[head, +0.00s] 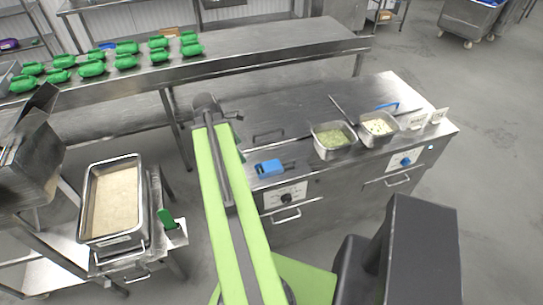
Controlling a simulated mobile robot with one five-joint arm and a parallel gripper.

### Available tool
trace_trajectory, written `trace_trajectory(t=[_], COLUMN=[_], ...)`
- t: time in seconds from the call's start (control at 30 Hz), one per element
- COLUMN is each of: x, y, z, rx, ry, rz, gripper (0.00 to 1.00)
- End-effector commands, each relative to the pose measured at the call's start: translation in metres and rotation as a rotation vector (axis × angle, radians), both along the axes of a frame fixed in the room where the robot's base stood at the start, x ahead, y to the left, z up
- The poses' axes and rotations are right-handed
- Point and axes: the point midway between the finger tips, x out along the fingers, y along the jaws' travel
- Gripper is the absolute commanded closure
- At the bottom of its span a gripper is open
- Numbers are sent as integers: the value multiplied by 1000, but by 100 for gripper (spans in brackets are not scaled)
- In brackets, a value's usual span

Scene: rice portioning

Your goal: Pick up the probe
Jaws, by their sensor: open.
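A small blue device (268,168) with a darker part at its right side lies on the front edge of the steel counter, right of my arm. It looks like the probe, but it is too small to be sure. My green arm reaches up the middle of the head view. My gripper (236,116) is at its far end, above the counter's left end, mostly hidden behind the dark wrist. It is open and apart from the blue device, farther back and to the left.
The steel counter (290,104) holds a pan of green food (334,150), a pan of pale food (389,141) and a blue-handled utensil (386,106). A deep rice pan (90,207) stands at left. Several green containers (92,69) line the back table (272,38).

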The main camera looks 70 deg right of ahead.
Motion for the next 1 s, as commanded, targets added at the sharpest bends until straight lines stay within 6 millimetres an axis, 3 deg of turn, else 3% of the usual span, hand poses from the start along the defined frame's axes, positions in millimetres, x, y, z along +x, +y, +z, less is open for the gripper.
trace_trajectory(t=[0.03, 0.13, 0.37, 0.83, 1.0], x=[-22, -47, -54, -80, -87], y=[-14, -28, -32, -55, -61], z=[13, 17, 10, -84, -101], rx=[6, 17, 22, 21, 21], ry=[23, 57, 68, 66, 66], rz=[14, 48, 62, 60, 60], gripper=[24, 24, 24, 24, 24])
